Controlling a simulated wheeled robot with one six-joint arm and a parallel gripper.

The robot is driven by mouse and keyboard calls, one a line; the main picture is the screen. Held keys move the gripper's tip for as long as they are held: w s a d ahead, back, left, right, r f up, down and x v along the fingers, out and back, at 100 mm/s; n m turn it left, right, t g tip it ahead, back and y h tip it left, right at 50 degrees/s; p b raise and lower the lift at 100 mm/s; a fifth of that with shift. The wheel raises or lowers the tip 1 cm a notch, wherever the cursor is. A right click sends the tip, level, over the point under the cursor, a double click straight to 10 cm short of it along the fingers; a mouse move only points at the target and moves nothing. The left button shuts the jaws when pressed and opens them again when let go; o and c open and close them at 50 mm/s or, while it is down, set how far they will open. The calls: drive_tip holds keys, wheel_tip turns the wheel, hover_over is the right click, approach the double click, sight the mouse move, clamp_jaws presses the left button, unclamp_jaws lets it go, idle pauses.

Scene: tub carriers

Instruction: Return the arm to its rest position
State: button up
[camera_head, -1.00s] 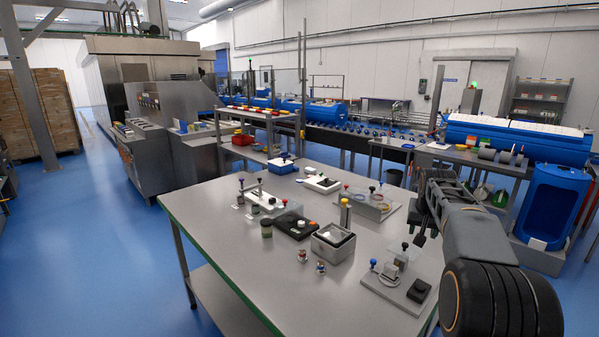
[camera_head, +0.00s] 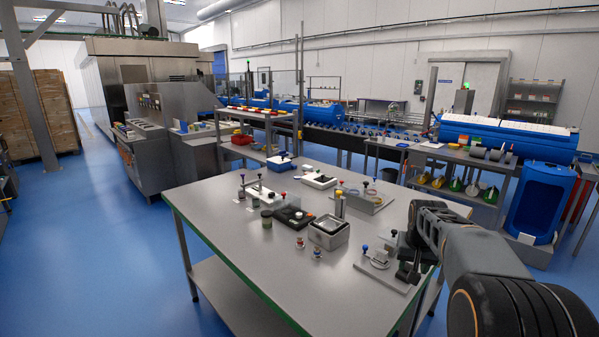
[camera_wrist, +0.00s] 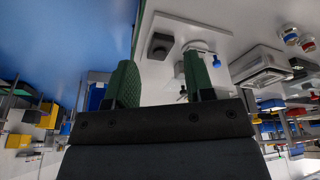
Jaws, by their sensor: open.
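My gripper (camera_head: 412,268) is at the right side of the steel table (camera_head: 225,215) in the head view, above or near the right end of a plate with small fixtures (camera_head: 376,262). I cannot tell the exact height. In the wrist view, my gripper (camera_wrist: 160,85) shows two green-padded fingers spread apart with nothing between them. Beyond the fingers, the wrist view shows the light plate with a dark block (camera_wrist: 160,45) and a blue-knobbed part (camera_wrist: 216,61).
A grey metal box (camera_head: 328,232) and two small knobbed pieces (camera_head: 308,247) stand on the table. A black tray (camera_head: 292,216) lies behind them. Farther off are a side bench (camera_head: 440,151) and a blue tub (camera_head: 533,205). The table's front left is clear.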

drive_tip(key=s+a+n, duration=0.1)
drive_tip(key=s+a, duration=0.3)
drive_tip(key=s, duration=0.3)
drive_tip(key=s+a+f+n, duration=0.1)
drive_tip(key=s+a, duration=0.4)
drive_tip(key=s, duration=0.3)
drive_tip(key=s+a+n+t+y, duration=0.1)
drive_tip(key=s+a, duration=0.3)
drive_tip(key=s, duration=0.4)
drive_tip(key=shift+s+a+f, duration=0.15)
drive_tip(key=shift+s, duration=0.1)
